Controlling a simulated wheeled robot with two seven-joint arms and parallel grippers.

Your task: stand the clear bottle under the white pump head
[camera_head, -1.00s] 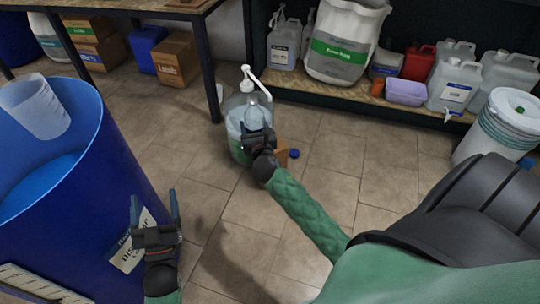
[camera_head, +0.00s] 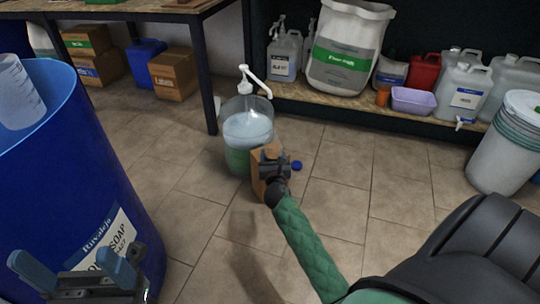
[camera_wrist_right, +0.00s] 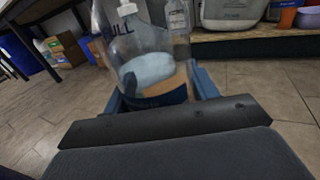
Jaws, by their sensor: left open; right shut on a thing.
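The white pump head (camera_head: 245,78), with its spout pointing right and down, tops a clear container (camera_head: 238,150) of pale blue-green liquid on the floor. My right gripper (camera_head: 275,160) is in front of the container's lower right side. In the right wrist view the clear bottle (camera_wrist_right: 150,42) is upright between my right gripper's fingers (camera_wrist_right: 155,90), which are shut on it. In the head view the bottle is hard to tell from the container behind it. My left gripper (camera_head: 66,258) is open and empty, in front of the blue drum's label.
A brown box (camera_head: 258,172) stands beside the clear container, partly behind my right gripper. The large blue drum (camera_head: 70,165) is at left. A shelf (camera_head: 350,105) with jugs stands behind. The floor at right centre is clear.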

